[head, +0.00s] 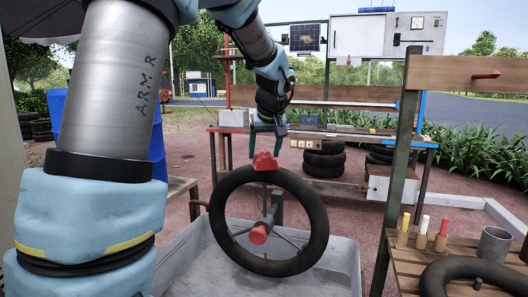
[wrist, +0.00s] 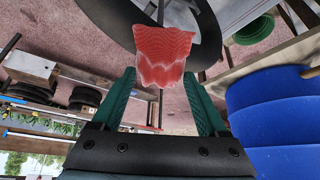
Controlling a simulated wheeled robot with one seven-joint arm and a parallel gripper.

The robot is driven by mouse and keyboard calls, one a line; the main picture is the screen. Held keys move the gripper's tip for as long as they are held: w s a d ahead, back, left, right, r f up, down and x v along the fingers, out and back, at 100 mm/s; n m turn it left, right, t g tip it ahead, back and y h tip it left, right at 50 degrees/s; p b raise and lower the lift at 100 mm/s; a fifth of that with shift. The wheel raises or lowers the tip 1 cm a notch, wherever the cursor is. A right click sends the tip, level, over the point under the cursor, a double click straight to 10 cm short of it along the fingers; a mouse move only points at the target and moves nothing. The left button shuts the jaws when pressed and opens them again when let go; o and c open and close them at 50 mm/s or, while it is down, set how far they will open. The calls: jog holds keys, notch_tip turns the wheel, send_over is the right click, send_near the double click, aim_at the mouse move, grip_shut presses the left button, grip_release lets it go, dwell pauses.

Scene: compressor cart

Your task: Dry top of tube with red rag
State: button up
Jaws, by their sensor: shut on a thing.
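The black tube (head: 219,222) stands upright as a ring on a stand with a red hub (head: 258,235), above a grey basin. The red rag (head: 265,161) is at the top of the tube and appears to touch it. My gripper (head: 266,149) points down at the tube's top, shut on the rag. In the wrist view the rag (wrist: 163,55) shows at the green fingertips, in front of part of the tube (wrist: 211,32). The tube surface right under the rag is hidden.
The grey basin (head: 345,256) surrounds the stand's foot. A wooden bench at right holds several coloured markers (head: 423,224), a metal cup (head: 494,244) and another black tube (head: 475,276). A workbench with stacked tyres (head: 323,161) stands behind. A blue barrel (wrist: 275,110) shows in the wrist view.

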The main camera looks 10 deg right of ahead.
aim_at(267, 151)
jog(key=shift+w, duration=0.1)
jog(key=shift+w+d, duration=0.3)
jog(key=shift+w, duration=0.1)
jog(key=shift+w, duration=0.1)
jog(key=shift+w+d, duration=0.45)
jog(key=shift+w, duration=0.3)
jog(key=shift+r+p, duration=2.55)
jog(key=shift+r, duration=1)
jog(key=shift+f, duration=0.1)
